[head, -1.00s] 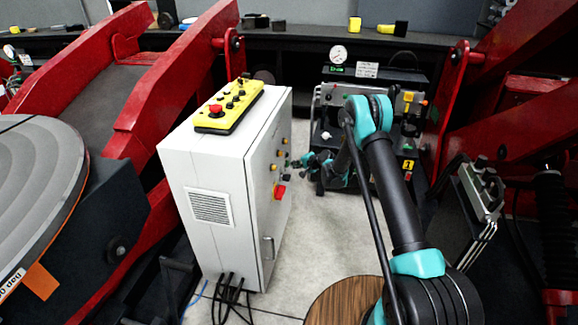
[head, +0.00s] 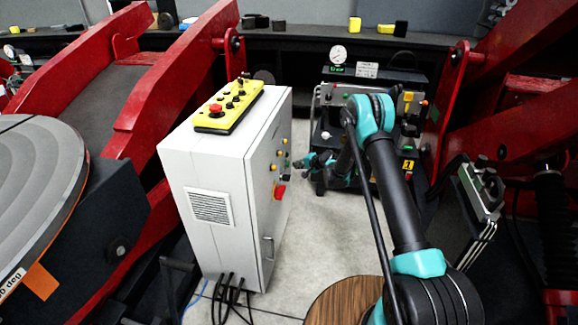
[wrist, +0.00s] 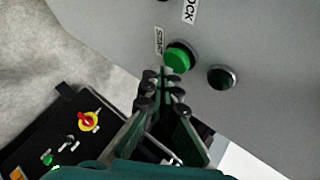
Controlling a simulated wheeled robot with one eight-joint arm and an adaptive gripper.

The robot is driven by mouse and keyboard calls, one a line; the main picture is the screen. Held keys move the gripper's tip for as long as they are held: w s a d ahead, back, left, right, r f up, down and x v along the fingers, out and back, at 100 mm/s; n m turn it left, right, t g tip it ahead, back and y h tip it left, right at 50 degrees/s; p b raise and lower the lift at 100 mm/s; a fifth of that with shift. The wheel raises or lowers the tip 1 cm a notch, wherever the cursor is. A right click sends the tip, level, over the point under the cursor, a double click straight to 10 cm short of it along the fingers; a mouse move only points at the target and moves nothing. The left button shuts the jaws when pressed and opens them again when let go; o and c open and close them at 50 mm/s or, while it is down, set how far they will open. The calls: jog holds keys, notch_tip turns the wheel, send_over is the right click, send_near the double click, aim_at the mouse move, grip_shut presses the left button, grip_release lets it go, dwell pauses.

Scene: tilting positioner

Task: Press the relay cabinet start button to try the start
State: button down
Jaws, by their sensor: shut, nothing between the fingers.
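The grey relay cabinet (head: 205,165) stands left of centre in the head view, its control face turned right towards my gripper. In the wrist view, the green start button (wrist: 177,58) sits in a dark ring beside a START label (wrist: 159,41). My gripper (wrist: 163,82) is shut and empty. Its fingertips appear just below the green button in the wrist view, overlapping its lower edge. In the head view, my gripper (head: 309,160) is right of the cabinet face with a small gap between them.
A black button (wrist: 222,77) sits right of the green one. A red switch (head: 279,191) is lower on the cabinet face. A yellow control box (head: 229,108) with a red button lies on top. Red machine arms flank both sides. Cables run from the cabinet's bottom.

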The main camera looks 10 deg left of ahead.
jog(key=shift+d, duration=0.25)
jog(key=d, duration=0.5)
jog(key=shift+s, duration=0.1)
dwell(0.4)
dwell(0.4)
